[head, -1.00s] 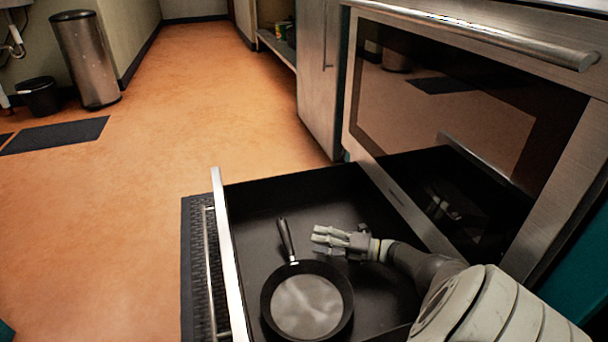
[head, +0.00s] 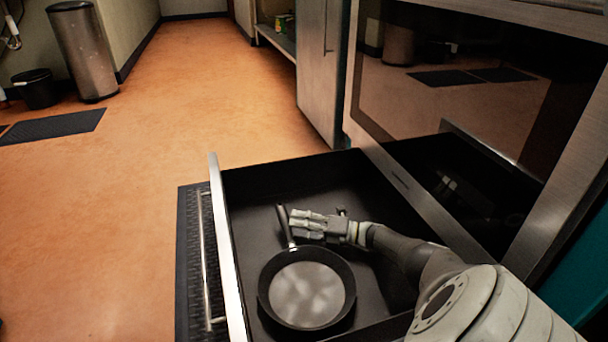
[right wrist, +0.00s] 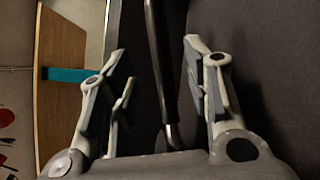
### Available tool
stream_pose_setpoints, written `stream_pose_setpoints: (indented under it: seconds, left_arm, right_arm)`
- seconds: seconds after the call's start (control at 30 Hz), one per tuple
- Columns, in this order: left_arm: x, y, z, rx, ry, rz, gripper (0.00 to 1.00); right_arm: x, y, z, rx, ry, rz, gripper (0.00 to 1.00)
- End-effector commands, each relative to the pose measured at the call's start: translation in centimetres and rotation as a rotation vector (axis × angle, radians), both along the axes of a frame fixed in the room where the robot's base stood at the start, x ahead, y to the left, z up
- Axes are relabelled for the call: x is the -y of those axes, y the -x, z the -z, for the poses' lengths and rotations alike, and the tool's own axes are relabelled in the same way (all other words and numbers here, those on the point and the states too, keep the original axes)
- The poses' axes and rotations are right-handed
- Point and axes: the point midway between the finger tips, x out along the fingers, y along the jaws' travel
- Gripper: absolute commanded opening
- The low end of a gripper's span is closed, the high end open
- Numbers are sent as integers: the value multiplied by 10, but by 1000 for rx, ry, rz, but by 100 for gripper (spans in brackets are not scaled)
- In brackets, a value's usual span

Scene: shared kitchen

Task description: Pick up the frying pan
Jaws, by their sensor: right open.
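The frying pan (head: 306,292) lies flat in the open drawer. It is black with a grey inner base, and its handle (head: 284,226) points toward the far end of the drawer. My right gripper (head: 292,224) is at the handle, just right of it and partly overlapping it in the head view. In the right wrist view the handle (right wrist: 158,60) runs between the open fingers of my right gripper (right wrist: 160,75), with gaps on both sides. The right gripper holds nothing. My left gripper is not in view.
The drawer's front panel (head: 228,255) with its bar handle stands on the left. The oven (head: 460,90) rises on the right. A dark mat (head: 192,265) lies under the drawer front.

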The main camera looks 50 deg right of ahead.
Motion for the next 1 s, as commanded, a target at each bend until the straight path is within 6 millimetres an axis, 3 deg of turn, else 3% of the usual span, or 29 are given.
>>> stream_pose_setpoints:
  seconds: [0.03, 0.2, 0.5, 0.83, 1.0]
  left_arm:
    - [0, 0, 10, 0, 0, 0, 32]
    - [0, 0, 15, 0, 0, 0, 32]
    - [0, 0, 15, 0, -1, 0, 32]
    - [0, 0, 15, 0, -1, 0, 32]
    - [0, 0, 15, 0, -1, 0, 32]
  right_arm:
    - [-5, -8, 5, 4, -2, -3, 45]
    - [-15, -27, 4, 2, -1, -2, 45]
    - [-17, -31, 2, 1, 0, 0, 45]
    - [-17, -31, 2, 1, 0, 0, 2]
    - [-17, -31, 2, 0, 0, 0, 0]
